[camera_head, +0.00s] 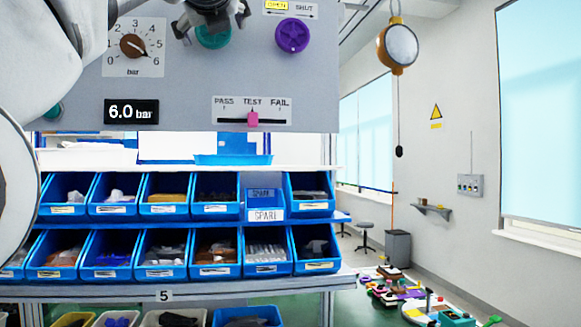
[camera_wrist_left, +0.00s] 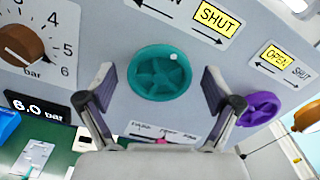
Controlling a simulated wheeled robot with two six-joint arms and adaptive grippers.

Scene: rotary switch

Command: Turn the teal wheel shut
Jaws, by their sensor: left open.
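The teal wheel (camera_wrist_left: 160,72) is a round spoked handle on the grey panel, with a pale dot near its upper right rim. Above it a plate shows SHUT (camera_wrist_left: 216,16) lit yellow, beside arrows; the plate's left part is cut off. My left gripper (camera_wrist_left: 159,85) is open in the left wrist view, one finger on each side of the wheel, with gaps to it. In the head view the gripper (camera_head: 212,12) is partly cut off at the top and covers part of the teal wheel (camera_head: 213,40). My right gripper is out of view.
A purple wheel (camera_head: 292,36) sits right of the teal one, its plate showing OPEN lit. A brown knob (camera_head: 133,46), a 6.0 bar display (camera_head: 131,112) and a pink slider (camera_head: 252,119) at TEST share the panel. Blue bins (camera_head: 265,250) stand behind.

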